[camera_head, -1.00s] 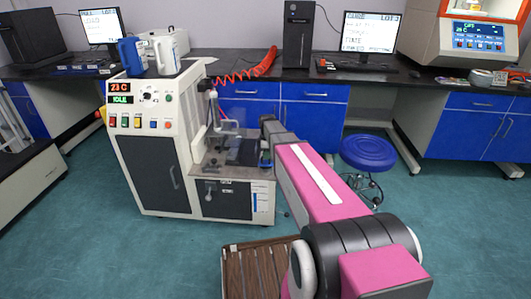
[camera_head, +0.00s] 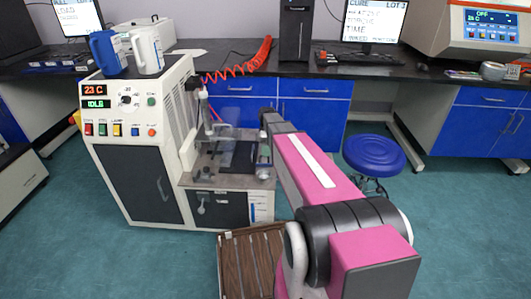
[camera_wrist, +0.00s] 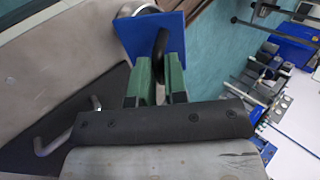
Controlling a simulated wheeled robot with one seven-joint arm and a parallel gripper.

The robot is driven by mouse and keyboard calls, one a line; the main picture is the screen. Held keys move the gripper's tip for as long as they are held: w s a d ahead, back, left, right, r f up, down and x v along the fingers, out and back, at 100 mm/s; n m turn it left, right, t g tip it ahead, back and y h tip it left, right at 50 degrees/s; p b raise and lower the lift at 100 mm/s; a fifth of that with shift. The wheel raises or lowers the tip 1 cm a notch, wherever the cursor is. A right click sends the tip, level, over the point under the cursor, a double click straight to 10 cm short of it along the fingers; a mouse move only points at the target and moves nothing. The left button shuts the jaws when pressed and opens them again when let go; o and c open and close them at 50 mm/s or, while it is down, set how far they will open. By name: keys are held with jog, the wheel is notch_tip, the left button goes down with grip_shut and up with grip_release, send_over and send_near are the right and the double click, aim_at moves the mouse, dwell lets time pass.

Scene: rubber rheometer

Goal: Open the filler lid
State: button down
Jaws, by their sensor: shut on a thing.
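The blue square plate (camera_wrist: 150,38), which I take to be the filler lid, shows at the top of the wrist view with a dark curved handle (camera_wrist: 160,47) on it. My gripper (camera_wrist: 159,62) has green fingers closed on this handle. The plate lies beside the pale machine surface. I cannot tell whether the plate is raised. In the head view, the beige machine (camera_head: 140,150) stands left of centre, its panel reading 23 C and IDLE. My arm reaches its right side and hides most of the gripper and plate.
A blue stool (camera_head: 374,154) stands right of my arm. A brown slatted crate (camera_head: 245,260) is on the floor in front of the machine. A blue jug (camera_head: 107,52) and a white jug (camera_head: 148,50) stand on the machine top. A red coiled hose (camera_head: 245,62) runs behind.

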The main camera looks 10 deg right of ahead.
jog(key=shift+w+f, duration=0.15)
jog(key=shift+f, duration=0.05)
jog(key=c, duration=1.2)
grip_release()
jog(key=shift+o, duration=0.2)
jog(key=shift+r, duration=0.1)
